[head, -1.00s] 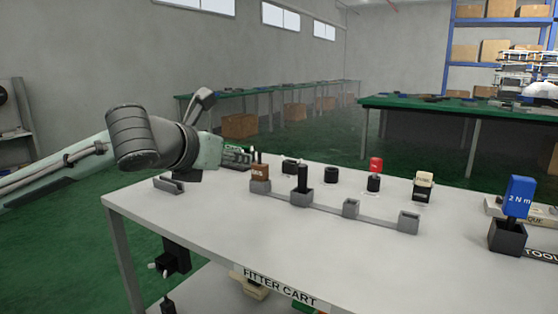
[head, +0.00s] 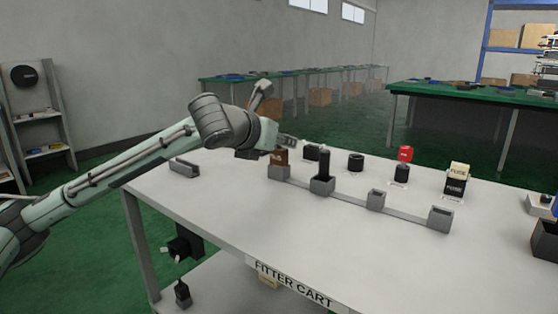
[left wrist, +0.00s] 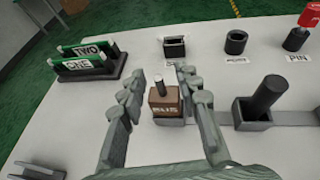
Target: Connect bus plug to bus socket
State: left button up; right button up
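The bus plug is a brown block marked BUS with a pale peg on top (left wrist: 165,103). It stands upright in a grey holder on the white cart, and its upper part also shows in the head view (head: 281,154). My left gripper (left wrist: 163,85) is open, with one finger on each side of the plug; I see gaps, so it does not look gripped. My right gripper is not in view.
A black cylinder stands in a grey holder (head: 322,186) right of the plug; two empty holders follow. A black ring (head: 356,161), a red-topped pin (head: 403,155) and a fuse (head: 457,175) stand behind. Cards marked ONE and TWO (left wrist: 85,62) stand left.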

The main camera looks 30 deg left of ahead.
pick_arm(q)
jog(key=shift+c, duration=0.4)
grip_shut()
jog(key=shift+r, duration=0.15)
